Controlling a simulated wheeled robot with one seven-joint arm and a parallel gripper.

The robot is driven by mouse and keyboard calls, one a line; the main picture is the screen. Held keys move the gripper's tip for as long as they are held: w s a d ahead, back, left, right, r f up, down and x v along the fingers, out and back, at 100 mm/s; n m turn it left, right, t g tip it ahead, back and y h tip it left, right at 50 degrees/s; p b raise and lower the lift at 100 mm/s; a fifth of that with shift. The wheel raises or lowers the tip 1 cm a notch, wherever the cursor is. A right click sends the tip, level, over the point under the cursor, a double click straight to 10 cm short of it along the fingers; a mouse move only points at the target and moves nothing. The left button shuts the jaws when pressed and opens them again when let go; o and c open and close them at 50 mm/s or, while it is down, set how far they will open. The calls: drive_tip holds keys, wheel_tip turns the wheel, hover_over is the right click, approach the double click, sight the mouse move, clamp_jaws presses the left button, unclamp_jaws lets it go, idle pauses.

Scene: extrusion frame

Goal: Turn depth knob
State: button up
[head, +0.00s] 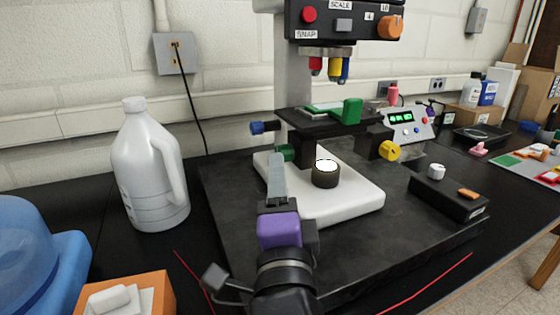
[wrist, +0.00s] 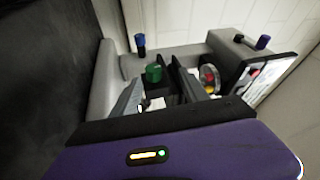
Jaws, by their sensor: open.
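A microscope-like instrument (head: 295,90) stands on a white base (head: 350,204). It carries a green knob (head: 287,152) low on the column, a blue knob (head: 258,128) above it to the left and a yellow knob (head: 390,151) at right. No label shows which is the depth knob. My gripper (head: 277,157), with a purple body, is at the green knob's left in the head view. In the wrist view the green knob (wrist: 153,73) appears between and beyond the open fingers (wrist: 158,84); contact cannot be told. The blue knob (wrist: 140,42) is farther off.
A black cylinder with a lit top (head: 325,174) stands on the base, right of my gripper. The stage (head: 320,122) overhangs the base. A white jug (head: 150,165) stands at left; an orange box (head: 130,290) is in front. A black box (head: 449,196) sits at right.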

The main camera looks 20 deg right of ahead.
sight(284, 154)
drive_tip(key=w+d+m, duration=0.1)
drive_tip(key=w, duration=0.1)
drive_tip(key=w+d+p, duration=0.1)
drive_tip(key=w, duration=0.1)
drive_tip(key=w+d+m+p, duration=0.1)
drive_tip(key=w+d, duration=0.1)
drive_tip(key=w, duration=0.1)
drive_tip(key=shift+r+m+g, duration=0.2)
drive_tip(key=shift+m+g, duration=0.1)
drive_tip(key=shift+g, duration=0.1)
clamp_jaws()
